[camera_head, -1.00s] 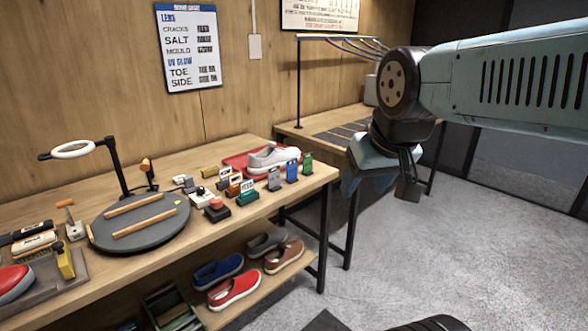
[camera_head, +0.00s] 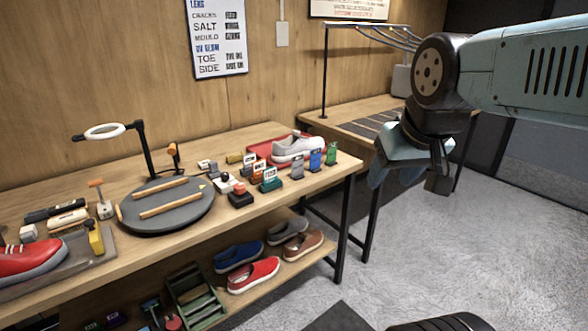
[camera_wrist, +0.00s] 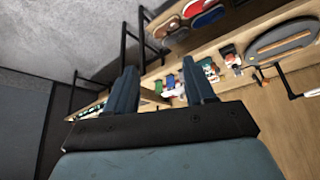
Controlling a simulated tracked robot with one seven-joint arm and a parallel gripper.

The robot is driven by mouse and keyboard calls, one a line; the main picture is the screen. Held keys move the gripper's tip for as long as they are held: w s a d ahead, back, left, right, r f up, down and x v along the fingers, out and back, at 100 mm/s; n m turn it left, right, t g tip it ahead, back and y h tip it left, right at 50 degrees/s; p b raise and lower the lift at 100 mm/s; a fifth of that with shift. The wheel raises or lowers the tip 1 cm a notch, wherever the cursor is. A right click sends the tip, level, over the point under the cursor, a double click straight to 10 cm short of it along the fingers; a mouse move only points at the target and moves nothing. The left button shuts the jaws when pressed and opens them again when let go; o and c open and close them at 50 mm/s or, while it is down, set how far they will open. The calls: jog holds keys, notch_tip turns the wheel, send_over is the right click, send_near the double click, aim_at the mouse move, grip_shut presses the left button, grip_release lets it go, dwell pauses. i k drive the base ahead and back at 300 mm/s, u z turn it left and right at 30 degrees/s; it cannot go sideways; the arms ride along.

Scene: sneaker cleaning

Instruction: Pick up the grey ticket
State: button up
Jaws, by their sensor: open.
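The grey ticket (camera_head: 297,168) stands upright near the front right edge of the workbench, left of a blue ticket (camera_head: 315,161) and a green ticket (camera_head: 331,154). My gripper (camera_head: 392,182) is open and empty, to the right of the bench, clear of all tickets. In the wrist view my two fingers (camera_wrist: 162,76) are spread apart, with the blue ticket (camera_wrist: 171,82) and green ticket (camera_wrist: 158,87) showing between them in the distance. The grey ticket is too small there to make out surely, close to one finger.
A pale sneaker (camera_head: 298,147) on a red tray stands behind the tickets. Small card holders and a red-button box (camera_head: 240,194) stand left of them. Shoes (camera_head: 253,275) lie on the shelf below. Floor on the right is clear.

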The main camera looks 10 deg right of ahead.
aim_at(296, 162)
jog(key=u, duration=1.05)
jog(key=i, duration=0.1)
jog(key=z, duration=2.8)
jog(key=k, duration=0.7)
jog(key=u, duration=1.5)
jog(key=i, duration=1)
jog(key=u, duration=0.05)
